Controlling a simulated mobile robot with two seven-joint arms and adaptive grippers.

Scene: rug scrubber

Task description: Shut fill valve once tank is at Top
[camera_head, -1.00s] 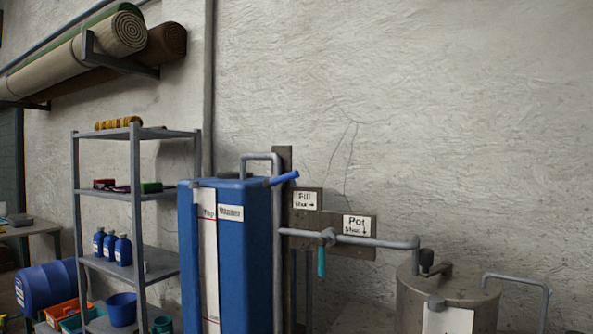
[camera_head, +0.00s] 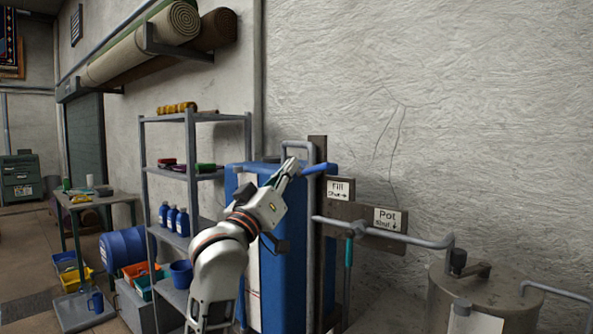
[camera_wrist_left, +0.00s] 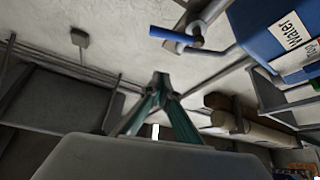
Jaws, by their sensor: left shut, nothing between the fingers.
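The blue water tank (camera_head: 300,235) stands against the wall; its white level strip is largely hidden by my arm, and I cannot read the level. The fill valve's blue lever (camera_head: 314,169) points right at the tank's top, and it also shows in the left wrist view (camera_wrist_left: 172,38). The Fill sign (camera_head: 339,189) bears a shut arrow pointing right. My left gripper (camera_head: 291,166) is shut and empty, just left of the lever in the head view. In the left wrist view its fingertips (camera_wrist_left: 160,80) appear apart from the lever. My right gripper is out of view.
A Pot sign (camera_head: 388,219), a grey pipe (camera_head: 405,239) and a teal handle (camera_head: 347,280) are right of the tank. A metal pot (camera_head: 482,297) stands at lower right. A grey shelf (camera_head: 192,118) with bottles stands left. Rolled rugs (camera_head: 150,45) lie above it.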

